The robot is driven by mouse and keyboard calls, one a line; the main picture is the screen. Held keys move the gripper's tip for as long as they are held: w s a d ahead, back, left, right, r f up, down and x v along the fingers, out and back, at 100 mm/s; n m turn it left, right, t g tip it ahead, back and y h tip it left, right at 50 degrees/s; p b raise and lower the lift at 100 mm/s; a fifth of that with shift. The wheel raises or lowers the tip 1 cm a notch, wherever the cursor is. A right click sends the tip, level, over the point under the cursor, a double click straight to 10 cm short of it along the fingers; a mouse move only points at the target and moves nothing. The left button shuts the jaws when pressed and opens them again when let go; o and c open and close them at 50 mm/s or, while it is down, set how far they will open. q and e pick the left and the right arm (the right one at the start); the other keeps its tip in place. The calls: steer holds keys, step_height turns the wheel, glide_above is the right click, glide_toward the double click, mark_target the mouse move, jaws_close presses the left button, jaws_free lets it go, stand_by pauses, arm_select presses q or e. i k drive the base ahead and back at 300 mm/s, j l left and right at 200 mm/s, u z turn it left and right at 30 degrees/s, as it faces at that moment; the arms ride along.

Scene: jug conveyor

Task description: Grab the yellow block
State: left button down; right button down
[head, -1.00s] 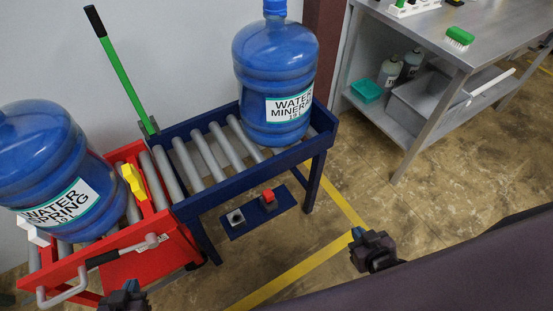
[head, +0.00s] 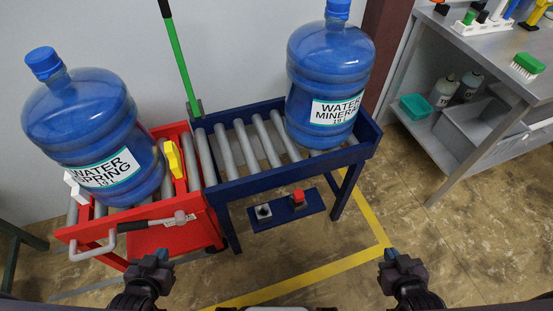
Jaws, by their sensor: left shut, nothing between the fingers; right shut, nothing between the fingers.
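The yellow block (head: 174,159) stands on the red roller cart (head: 200,215), just right of the blue "Water Spring" jug (head: 92,130) and near the seam with the blue conveyor. My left gripper (head: 150,262) is shut and empty, below the red cart in the picture and well apart from the block. My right gripper (head: 393,258) is shut and empty over the floor at the lower right, far from the block.
The blue roller conveyor (head: 231,190) carries a "Water Mineral" jug (head: 330,75). A metal workbench (head: 490,65) stands at right. The floor before me is clear.

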mark_target(171, 151)
steer(key=j+u, duration=0.2)
steer(key=u, duration=0.2)
steer(key=j+u, duration=0.15)
steer(key=u, duration=0.25)
steer(key=i+j+u, duration=0.1)
steer(key=u, duration=0.25)
steer(key=j, duration=0.1)
